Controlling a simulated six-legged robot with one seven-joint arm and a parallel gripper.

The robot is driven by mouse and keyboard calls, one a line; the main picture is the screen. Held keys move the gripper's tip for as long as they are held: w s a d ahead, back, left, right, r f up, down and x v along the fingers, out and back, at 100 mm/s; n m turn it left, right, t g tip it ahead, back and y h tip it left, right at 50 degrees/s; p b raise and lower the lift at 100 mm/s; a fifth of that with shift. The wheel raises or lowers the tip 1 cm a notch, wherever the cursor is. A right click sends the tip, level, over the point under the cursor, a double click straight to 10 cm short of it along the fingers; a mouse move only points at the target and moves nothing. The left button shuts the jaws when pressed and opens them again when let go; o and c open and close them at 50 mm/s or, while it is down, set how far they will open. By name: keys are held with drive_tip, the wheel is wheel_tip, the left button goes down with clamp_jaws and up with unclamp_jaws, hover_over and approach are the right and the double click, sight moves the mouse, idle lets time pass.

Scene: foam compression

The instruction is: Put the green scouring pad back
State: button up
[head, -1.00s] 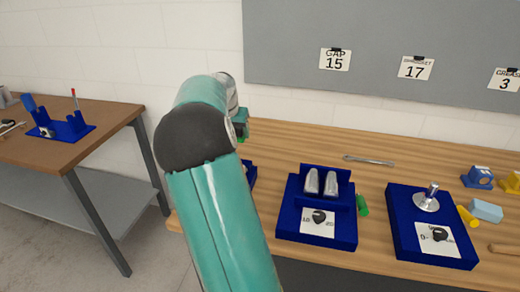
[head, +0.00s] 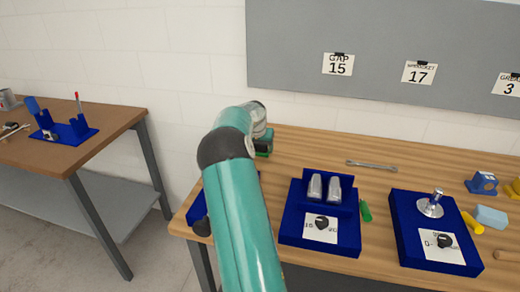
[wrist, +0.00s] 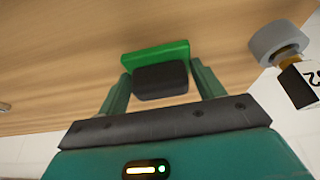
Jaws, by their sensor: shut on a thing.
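In the wrist view, the green scouring pad (wrist: 150,56) shows as a bright green slab against a dark block (wrist: 160,80). My gripper (wrist: 158,78) is shut on the dark block with the green slab, one finger at each side. In the head view, my gripper (head: 263,143) is at the back left of the workbench, partly hidden by my arm. A bit of green (head: 265,151) shows there. Whether the pad touches the bench top cannot be told.
The wooden workbench (head: 310,150) carries blue fixtures (head: 349,245) (head: 402,240) at centre and right. A wrench (head: 371,165) and a small green cylinder (head: 366,211) lie near. Another blue fixture is partly hidden behind my arm. A grey round part (wrist: 278,40) shows at right in the wrist view.

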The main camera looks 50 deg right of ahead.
drive_tip(key=shift+f, duration=0.4)
drive_tip(key=shift+f, duration=0.15)
drive_tip(key=o, duration=1)
drive_tip(key=v, duration=1.2)
drive_tip(key=shift+a+r, duration=0.15)
drive_tip(key=shift+r, duration=0.05)
